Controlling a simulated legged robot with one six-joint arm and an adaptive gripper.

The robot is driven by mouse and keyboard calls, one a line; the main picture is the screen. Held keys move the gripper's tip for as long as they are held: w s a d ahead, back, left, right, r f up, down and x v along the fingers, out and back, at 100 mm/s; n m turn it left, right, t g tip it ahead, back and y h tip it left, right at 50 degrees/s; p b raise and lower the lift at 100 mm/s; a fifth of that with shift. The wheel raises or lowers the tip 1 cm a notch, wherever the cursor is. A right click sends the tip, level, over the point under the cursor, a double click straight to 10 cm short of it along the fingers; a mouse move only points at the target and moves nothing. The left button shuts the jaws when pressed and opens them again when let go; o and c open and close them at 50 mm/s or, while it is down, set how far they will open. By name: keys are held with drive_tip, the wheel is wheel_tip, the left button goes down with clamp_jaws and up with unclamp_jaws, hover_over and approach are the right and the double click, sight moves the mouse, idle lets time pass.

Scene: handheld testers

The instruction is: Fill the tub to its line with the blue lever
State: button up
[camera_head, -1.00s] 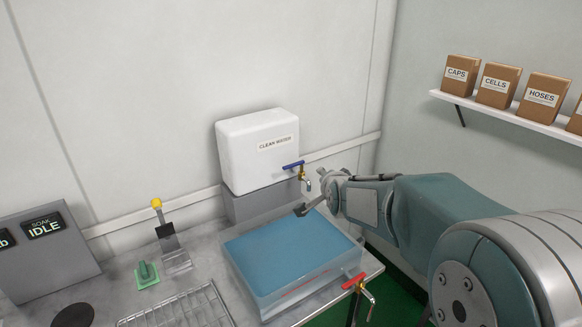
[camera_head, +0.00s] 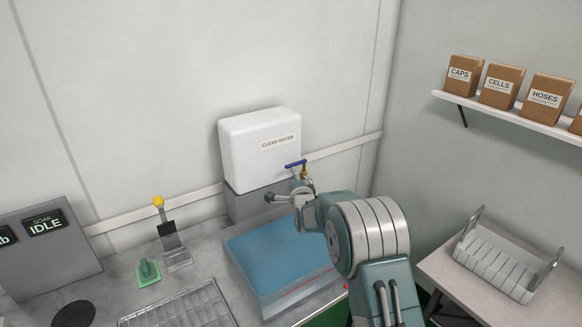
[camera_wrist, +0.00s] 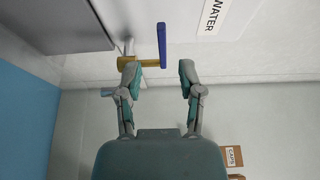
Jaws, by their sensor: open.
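The blue lever (camera_head: 295,164) sits on a brass tap (camera_wrist: 140,62) on the white clean-water tank (camera_head: 258,150). In the wrist view the lever (camera_wrist: 162,45) appears between and beyond my open fingertips, with no clear contact. My gripper (camera_head: 286,186) is just below the lever in the head view and is empty in the wrist view (camera_wrist: 159,80). The clear tub (camera_head: 275,305) stands below, holding blue water (camera_head: 258,255). A red line (camera_head: 312,284) shows low on its wall, and the water surface appears above it. My arm hides the tub's right side.
A red lever (camera_head: 346,286) is mostly hidden behind my arm. A white basket (camera_head: 495,268) stands on the right table.

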sight(291, 166)
drive_tip(key=shift+w+a, duration=0.25)
drive_tip(key=shift+w, duration=0.9)
drive_tip(key=shift+w+a, duration=0.3)
drive_tip(key=shift+w, duration=0.9)
drive_tip(key=shift+w+a, duration=0.25)
drive_tip(key=shift+w, duration=0.9)
drive_tip(key=shift+c, duration=0.3)
drive_tip(key=shift+d, duration=0.1)
clamp_jaws()
